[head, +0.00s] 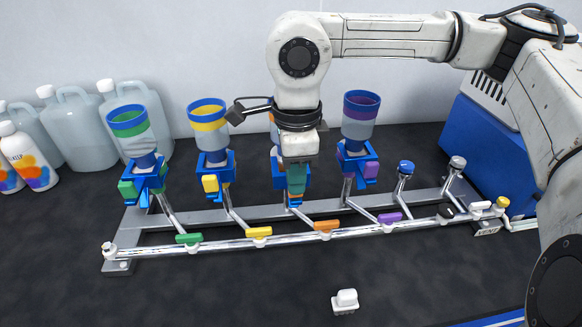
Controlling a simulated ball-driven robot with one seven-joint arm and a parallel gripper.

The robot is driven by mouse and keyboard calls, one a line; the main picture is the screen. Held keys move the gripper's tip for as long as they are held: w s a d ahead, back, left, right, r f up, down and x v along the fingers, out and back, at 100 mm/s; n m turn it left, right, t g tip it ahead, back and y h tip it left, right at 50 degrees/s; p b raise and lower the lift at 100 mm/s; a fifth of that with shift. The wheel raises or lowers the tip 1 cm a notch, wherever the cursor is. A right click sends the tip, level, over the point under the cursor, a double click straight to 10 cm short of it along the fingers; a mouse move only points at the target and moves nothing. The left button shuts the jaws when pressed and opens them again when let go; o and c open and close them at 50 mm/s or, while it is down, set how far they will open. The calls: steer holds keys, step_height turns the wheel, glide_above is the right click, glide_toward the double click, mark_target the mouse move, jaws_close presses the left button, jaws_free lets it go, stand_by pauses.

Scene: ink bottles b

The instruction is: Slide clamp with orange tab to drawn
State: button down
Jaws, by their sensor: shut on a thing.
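The third bottle unit from the left, with a blue clamp (278,181), stands behind my gripper and is mostly hidden by it. A sliver of its orange-banded bottle (273,129) shows left of my wrist. My gripper (296,189) points down at the front of this clamp, its teal fingers shut. The grip itself is hidden, and I cannot tell how far the clamp is slid.
Similar units with green (127,188), yellow (210,183) and purple (371,169) tabs stand on either side. A metal manifold pipe (290,238) with coloured valve handles, including an orange one (326,226), runs in front. A white part (345,300) lies on the clear dark bench in front.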

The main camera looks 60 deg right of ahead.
steer(key=shift+s+a, duration=0.25)
steer(key=shift+a, duration=0.1)
steer(key=shift+s+a+f+b, duration=0.1)
steer(key=shift+s+a+b, duration=0.1)
steer(key=shift+b, duration=0.35)
steer(key=c, duration=0.9)
jaws_free()
step_height(320, 180, up, 6)
steer(key=shift+r+p, duration=0.1)
steer(key=shift+p, duration=1.1)
